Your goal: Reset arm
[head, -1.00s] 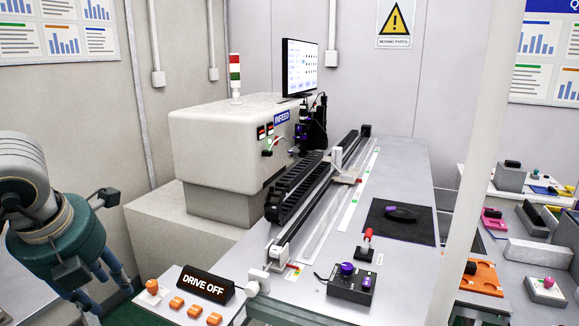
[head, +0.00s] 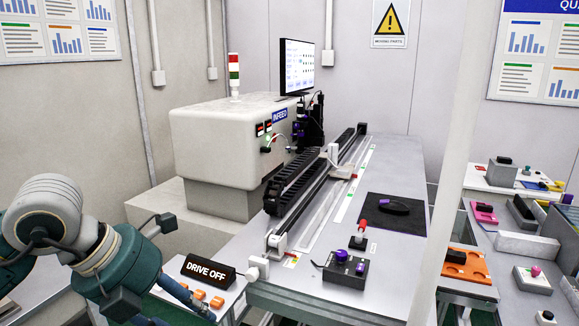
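My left arm (head: 75,240), grey and teal with small dark boxes on it, reaches in from the left edge of the head view. It is in front of the small side panel with orange buttons and covers part of it. No fingertips of my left gripper can be made out. My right arm and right gripper do not show.
A black DRIVE OFF sign (head: 208,272) stands on the side panel. The bench (head: 385,275) carries a long linear rail (head: 318,185), a control box with a purple knob (head: 345,270) and a black mat (head: 408,222). A pale post (head: 452,165) stands at the right.

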